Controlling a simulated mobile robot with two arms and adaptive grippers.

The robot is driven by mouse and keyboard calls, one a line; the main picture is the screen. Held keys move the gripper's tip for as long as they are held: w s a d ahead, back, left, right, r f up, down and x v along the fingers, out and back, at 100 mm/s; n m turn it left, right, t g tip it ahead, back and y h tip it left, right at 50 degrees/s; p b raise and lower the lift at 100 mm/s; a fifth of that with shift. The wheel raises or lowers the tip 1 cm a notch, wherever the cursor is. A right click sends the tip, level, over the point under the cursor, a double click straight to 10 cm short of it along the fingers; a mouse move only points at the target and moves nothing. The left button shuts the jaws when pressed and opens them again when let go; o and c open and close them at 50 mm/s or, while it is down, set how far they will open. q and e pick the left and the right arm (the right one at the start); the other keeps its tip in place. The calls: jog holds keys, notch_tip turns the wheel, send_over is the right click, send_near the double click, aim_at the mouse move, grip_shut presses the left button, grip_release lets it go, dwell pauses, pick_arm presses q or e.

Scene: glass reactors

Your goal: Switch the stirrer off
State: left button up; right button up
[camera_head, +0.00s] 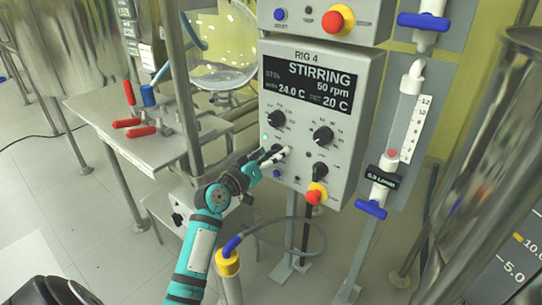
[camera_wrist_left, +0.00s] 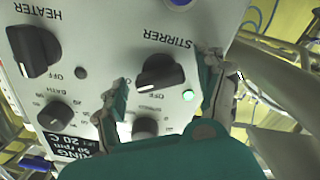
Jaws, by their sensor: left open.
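The stirrer knob (camera_wrist_left: 160,72) is black with a white mark, under an upside-down STIRRER label in the left wrist view. Its mark seems to point toward ON, away from OFF. A green lamp (camera_wrist_left: 188,96) glows beside it. The display (camera_head: 308,80) on the rig panel reads STIRRING, 50 rpm. My left gripper (camera_head: 277,157) is at the lower left of the panel and partly hides the stirrer knob in the head view. In the wrist view my left gripper (camera_wrist_left: 165,80) is open, with one finger on each side of the knob. I cannot tell whether they touch it. My right gripper is out of view.
The heater knob (camera_wrist_left: 34,50) is beside the stirrer knob. A side table (camera_head: 150,150) with red-handled clamps stands left, a flow meter (camera_head: 405,130) right. A yellow-capped post (camera_head: 228,263) stands near my left arm.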

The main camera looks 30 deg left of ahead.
pick_arm(q)
jog(key=c, duration=1.2)
jog(key=shift+o, duration=0.2)
jog(key=shift+r+n+p, duration=0.1)
jog(key=shift+n+p, duration=0.4)
jog(key=shift+p, duration=0.15)
jog(key=shift+n+p, duration=0.3)
jog(key=shift+n, duration=0.1)
jog(key=n+p, duration=0.3)
jog(key=n, duration=0.1)
jog(key=n+p, duration=0.2)
jog(key=n, duration=0.3)
jog(key=shift+p, duration=0.35)
jog(key=shift+n, duration=0.6)
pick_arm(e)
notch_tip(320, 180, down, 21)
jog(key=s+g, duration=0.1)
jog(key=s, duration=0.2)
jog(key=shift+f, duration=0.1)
pick_arm(q)
jog(key=o, duration=1.2)
jog(key=shift+c, duration=0.2)
